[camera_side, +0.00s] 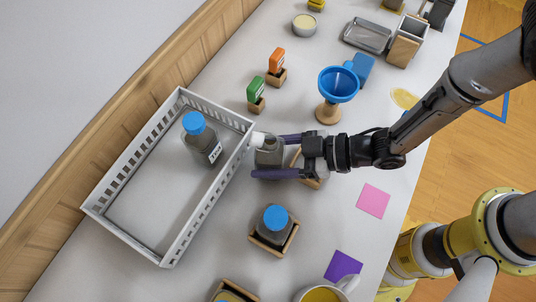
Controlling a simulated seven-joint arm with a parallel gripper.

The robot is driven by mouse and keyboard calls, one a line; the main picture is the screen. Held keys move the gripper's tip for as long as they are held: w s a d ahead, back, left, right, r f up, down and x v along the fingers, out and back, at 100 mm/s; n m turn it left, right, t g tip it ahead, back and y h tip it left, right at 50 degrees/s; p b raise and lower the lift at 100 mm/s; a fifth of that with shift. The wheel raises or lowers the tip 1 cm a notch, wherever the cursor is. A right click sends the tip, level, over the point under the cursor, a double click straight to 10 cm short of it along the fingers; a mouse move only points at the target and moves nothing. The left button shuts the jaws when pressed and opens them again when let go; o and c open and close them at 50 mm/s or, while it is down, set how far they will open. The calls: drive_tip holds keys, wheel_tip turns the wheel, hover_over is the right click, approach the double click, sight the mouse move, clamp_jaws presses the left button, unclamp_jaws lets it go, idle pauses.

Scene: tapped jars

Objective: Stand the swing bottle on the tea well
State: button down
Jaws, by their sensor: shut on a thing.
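My gripper (277,155) reaches in from the right with its two purple fingers on either side of a grey bottle with a white top (268,158), which I take to be the swing bottle. The fingers are shut on it, and it is beside the right wall of the white crate. A wooden well (313,183) is partly hidden under my gripper. Another wooden well (258,241) holds a dark bottle with a blue cap (274,222). A third wooden well (222,287) is at the bottom edge. I cannot tell which one is the tea well.
A white slotted crate (125,235) holds a blue-capped bottle (200,140). Green (257,90) and orange (277,61) tags stand behind. A blue funnel (338,85) sits on a wooden stand. A mug (327,293) and pink (373,200) and purple (343,266) squares are at the front.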

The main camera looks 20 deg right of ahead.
wheel_tip(320, 180, up, 3)
drive_tip(key=shift+f, duration=0.15)
drive_tip(key=d+r, duration=0.1)
drive_tip(key=s+d+r, duration=0.1)
drive_tip(key=r, duration=0.1)
drive_tip(key=s+d+r, duration=0.1)
drive_tip(key=d+r, duration=0.1)
drive_tip(key=shift+s+r, duration=0.25)
drive_tip(key=m+t, duration=0.1)
drive_tip(key=t, duration=0.1)
approach(276, 146)
wheel_tip(276, 146, up, 3)
drive_tip(key=w+d, duration=0.2)
drive_tip(key=w+f+m+t+h, duration=0.1)
drive_tip(key=w+m+t+h, duration=0.1)
drive_tip(key=w+m, duration=0.1)
drive_tip(key=shift+t+h, duration=0.3)
drive_tip(key=shift+h, duration=0.1)
drive_tip(key=shift+s+a+f, duration=0.1)
drive_tip(key=shift+a+f, duration=0.35)
drive_tip(key=shift+f, duration=1.65)
drive_tip(key=shift+a+f, duration=0.45)
drive_tip(key=shift+f, duration=1.7)
drive_tip(key=shift+a+f, duration=0.45)
drive_tip(key=shift+f, duration=1.65)
drive_tip(key=shift+f, duration=0.15)
